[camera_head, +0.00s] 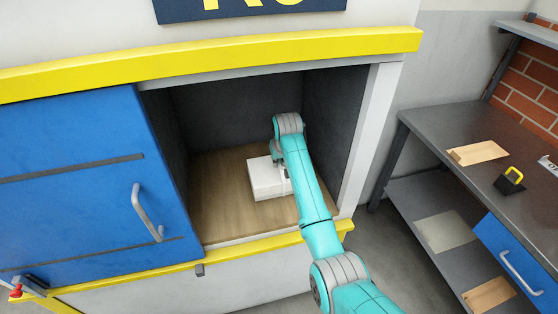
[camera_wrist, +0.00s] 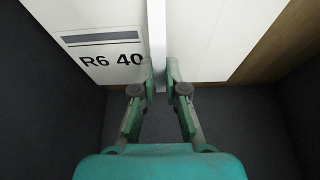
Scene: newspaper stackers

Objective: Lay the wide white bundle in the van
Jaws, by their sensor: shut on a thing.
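The white bundle (camera_head: 266,180) is inside the van's open cargo space, on or just above the wooden floor (camera_head: 222,200); I cannot tell if it touches. In the wrist view the bundle (camera_wrist: 210,40) fills the top, with a dark bar, the print "R6 40" and a pale raised strip across its middle. My gripper (camera_wrist: 160,76) is shut on the strip of the bundle. In the head view my arm reaches in through the opening and hides part of the bundle's right side. The van (camera_head: 215,48) has yellow trim above and below the opening.
A blue sliding door (camera_head: 85,185) with a grey handle covers the van's left side. Dark walls enclose the cargo space, with bare floor left of the bundle. A dark bench (camera_head: 450,125) at right holds a tan packet (camera_head: 477,153) and a black block with a yellow handle (camera_head: 510,182).

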